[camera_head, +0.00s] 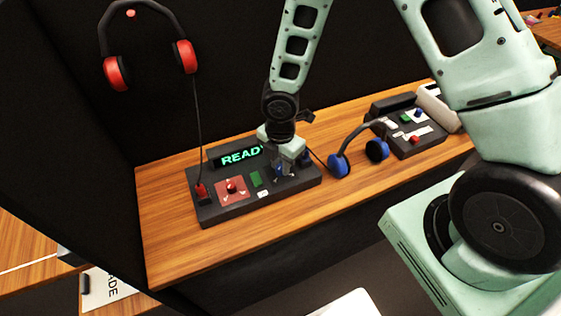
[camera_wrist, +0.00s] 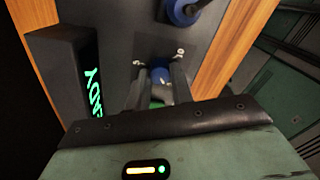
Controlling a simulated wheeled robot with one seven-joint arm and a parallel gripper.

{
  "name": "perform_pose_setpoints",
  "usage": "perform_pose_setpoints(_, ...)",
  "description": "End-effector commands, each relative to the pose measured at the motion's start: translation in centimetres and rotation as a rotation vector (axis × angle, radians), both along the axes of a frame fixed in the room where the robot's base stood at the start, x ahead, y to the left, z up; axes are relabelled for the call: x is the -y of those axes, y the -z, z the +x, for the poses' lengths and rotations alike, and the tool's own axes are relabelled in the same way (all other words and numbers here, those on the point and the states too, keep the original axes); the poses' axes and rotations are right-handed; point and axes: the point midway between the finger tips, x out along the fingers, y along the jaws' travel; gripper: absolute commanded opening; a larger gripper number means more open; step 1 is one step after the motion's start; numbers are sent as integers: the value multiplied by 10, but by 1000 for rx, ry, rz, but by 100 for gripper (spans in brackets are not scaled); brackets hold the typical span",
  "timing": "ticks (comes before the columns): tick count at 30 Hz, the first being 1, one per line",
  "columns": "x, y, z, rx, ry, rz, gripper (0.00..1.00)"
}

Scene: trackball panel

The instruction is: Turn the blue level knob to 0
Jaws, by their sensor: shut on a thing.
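The blue level knob (camera_wrist: 160,74) is on the dark panel (camera_wrist: 140,38), with small white marks on the panel beside it. My gripper (camera_wrist: 160,88) reaches over it, with one finger on each side, shut on the knob. The fingers hide part of the knob, and I cannot read which mark it points to. In the head view my gripper (camera_head: 284,174) is down at the right part of the panel (camera_head: 240,208), and the knob is mostly hidden between the fingers.
The panel has a lit READY display (camera_head: 240,156), a red trackball plate (camera_head: 232,187) and a green patch (camera_head: 256,179). A blue plug (camera_wrist: 183,11) is close to the knob. Blue headphones (camera_head: 340,166) and another panel (camera_head: 408,138) lie right; red headphones (camera_head: 117,73) hang left.

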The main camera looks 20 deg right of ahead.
Motion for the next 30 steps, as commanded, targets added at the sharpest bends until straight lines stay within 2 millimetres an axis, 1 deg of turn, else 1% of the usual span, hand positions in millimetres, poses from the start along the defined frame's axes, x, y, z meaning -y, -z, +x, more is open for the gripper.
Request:
perform_pose_setpoints(7,0,-1,1,4,-2,1,0)
perform_pose_setpoints(8,0,-1,1,3,-2,0,26)
perform_pose_setpoints(9,0,-1,1,3,-2,0,37)
perform_pose_setpoints(10,0,-1,1,3,-2,0,45)
perform_pose_setpoints(18,0,-1,0,1,-1,0,45)
perform_pose_setpoints(22,0,-8,1,2,0,1,45)
perform_pose_setpoints(26,0,-28,1,4,2,2,45)
perform_pose_setpoints(30,1,-61,2,7,3,2,45)
